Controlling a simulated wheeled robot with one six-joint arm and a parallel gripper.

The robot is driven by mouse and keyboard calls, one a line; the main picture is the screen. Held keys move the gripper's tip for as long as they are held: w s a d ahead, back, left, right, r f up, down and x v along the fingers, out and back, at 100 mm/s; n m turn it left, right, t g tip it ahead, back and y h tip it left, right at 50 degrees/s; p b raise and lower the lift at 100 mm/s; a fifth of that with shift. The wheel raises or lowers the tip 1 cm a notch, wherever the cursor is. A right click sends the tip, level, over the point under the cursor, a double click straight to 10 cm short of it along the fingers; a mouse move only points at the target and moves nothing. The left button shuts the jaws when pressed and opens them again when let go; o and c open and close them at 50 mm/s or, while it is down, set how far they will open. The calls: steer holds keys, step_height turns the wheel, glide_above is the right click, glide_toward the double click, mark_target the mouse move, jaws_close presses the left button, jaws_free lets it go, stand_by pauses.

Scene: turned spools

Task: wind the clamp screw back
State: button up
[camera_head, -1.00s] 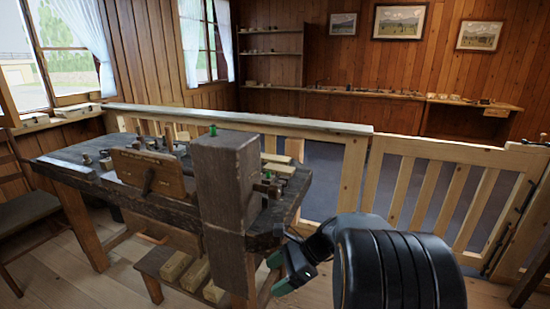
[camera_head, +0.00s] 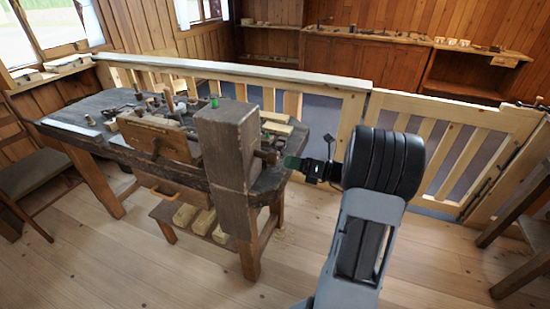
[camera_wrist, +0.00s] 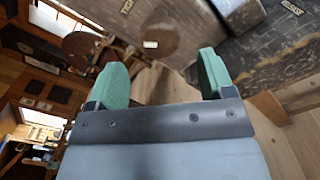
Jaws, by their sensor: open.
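The clamp screw (camera_head: 267,156) shows in the head view as a short wooden stub with a rounded end. It sticks out of the right side of the grey wooden post (camera_head: 226,140) on the workbench (camera_head: 70,121). My gripper (camera_head: 293,163) points left at it from the right; its green fingertips are close, but I cannot tell if they touch it. In the wrist view my two green fingers (camera_wrist: 164,76) stand apart with nothing between them. Beyond them is a round brown end (camera_wrist: 160,42) with a small white mark, apparently the screw's. Contact is not visible.
Tools and wooden pieces crowd the bench top. Wood blocks (camera_head: 203,221) lie on the low shelf beneath. A wooden railing (camera_head: 240,72) runs behind the bench, with a gate (camera_head: 455,150) to the right. The floor in front is open.

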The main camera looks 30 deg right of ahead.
mark_target(278, 159)
steer(key=shift+x, duration=3.2)
steer(key=shift+c, duration=0.4)
steer(key=c, duration=0.8)
steer(key=shift+c, duration=0.2)
steer(key=shift+n, duration=0.3)
